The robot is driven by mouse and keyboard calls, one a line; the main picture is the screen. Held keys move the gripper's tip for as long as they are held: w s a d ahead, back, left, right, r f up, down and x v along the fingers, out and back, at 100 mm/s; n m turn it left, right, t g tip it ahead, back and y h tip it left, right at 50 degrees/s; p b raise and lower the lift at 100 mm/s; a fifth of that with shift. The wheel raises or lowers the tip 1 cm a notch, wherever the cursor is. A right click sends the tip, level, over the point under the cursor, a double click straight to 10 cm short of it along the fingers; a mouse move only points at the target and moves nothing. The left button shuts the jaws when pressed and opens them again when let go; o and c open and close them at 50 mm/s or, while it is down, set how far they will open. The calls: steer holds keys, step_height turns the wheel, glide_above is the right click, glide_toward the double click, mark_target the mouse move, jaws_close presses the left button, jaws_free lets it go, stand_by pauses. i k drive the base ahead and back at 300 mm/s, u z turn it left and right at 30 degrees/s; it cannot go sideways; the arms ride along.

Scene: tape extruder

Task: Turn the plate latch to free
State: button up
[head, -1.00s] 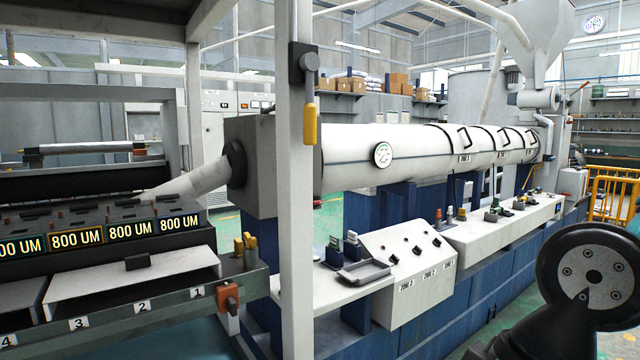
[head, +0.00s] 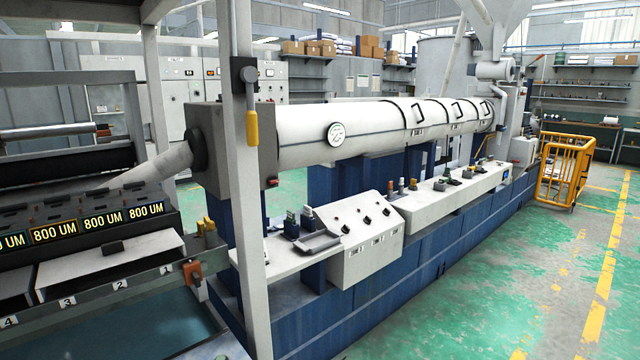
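No label in view marks a plate latch, so I cannot tell which part it is. A lever with a grey pivot and a yellow handle (head: 252,128) hangs straight down on the grey upright post (head: 243,200). An orange-red block-shaped fitting (head: 192,273) sits at the right end of the front rail, by the number 1 tag. A row of dark blocks with "800 UM" displays (head: 103,223) stands at the left, above white drawer-like plates (head: 110,265). My gripper is out of view.
A long white extruder barrel (head: 390,125) runs over blue supports. A sloped control box (head: 365,240) and a ledge with small tools (head: 455,195) stand in front of it. A yellow barrier (head: 566,172) is at the back right. The green floor (head: 500,275) at right is open.

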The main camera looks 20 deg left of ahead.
mark_target(272, 180)
steer(key=z, duration=0.15)
steer(key=i, duration=2.85)
steer(key=u, duration=0.7)
steer(key=i, duration=0.75)
steer(key=u, duration=1.6)
steer(key=i, duration=0.8)
steer(key=u, duration=0.75)
